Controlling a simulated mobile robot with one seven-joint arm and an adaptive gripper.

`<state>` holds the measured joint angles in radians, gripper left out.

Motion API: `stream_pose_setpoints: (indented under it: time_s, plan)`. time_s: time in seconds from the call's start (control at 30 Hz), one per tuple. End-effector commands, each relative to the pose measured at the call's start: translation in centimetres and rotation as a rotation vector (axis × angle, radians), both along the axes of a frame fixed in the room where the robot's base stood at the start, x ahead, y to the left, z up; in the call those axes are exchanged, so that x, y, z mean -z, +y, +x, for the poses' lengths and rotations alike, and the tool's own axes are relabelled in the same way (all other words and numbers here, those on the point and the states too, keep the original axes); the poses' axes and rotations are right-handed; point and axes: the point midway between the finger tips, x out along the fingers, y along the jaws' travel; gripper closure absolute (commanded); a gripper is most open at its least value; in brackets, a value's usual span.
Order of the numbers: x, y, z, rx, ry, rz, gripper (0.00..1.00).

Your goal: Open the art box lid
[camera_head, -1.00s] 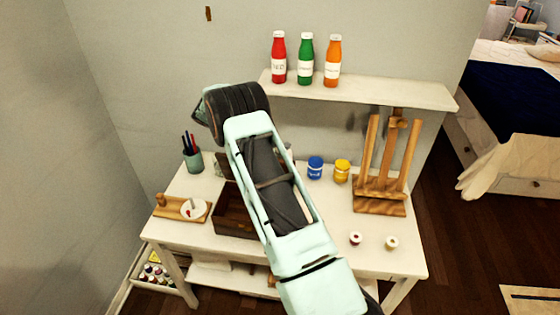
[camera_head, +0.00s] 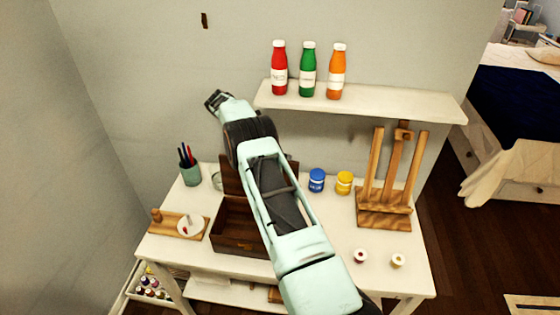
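The art box (camera_head: 230,226) is a dark brown wooden box on the white table, left of the middle. Its lid (camera_head: 231,178) stands up at the back, so the box is open and its inside shows on the left. My arm crosses in front and hides the box's right part and part of the lid. My gripper (camera_head: 214,100) is up and beyond the box, against the grey wall, apart from the lid. Its fingers are small and dark, and I cannot tell whether they are open or shut.
A pen cup (camera_head: 190,174) and wooden palette stand (camera_head: 178,224) are on the left. Blue (camera_head: 317,180) and yellow (camera_head: 344,183) jars and an easel (camera_head: 385,205) stand on the right. A shelf (camera_head: 400,103) with red, green and orange bottles hangs above.

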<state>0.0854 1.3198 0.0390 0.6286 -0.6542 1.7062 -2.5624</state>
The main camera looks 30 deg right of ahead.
Motion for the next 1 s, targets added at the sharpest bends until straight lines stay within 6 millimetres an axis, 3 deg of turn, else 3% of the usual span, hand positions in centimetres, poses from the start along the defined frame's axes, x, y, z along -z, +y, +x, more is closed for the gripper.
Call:
stream_pose_setpoints:
  time_s: [0.37, 0.4, 0.53, 1.0]
  plan:
    - [0.0, 0.01, -0.07, 0.0, 0.003, 0.003, 1.0]
    - [0.0, 0.01, -0.07, 0.001, 0.004, 0.003, 0.85]
    - [0.01, 0.0, -0.07, 0.001, 0.004, 0.003, 0.71]
    - [-0.09, 0.1, 0.3, -0.001, -0.016, -0.009, 0.7]
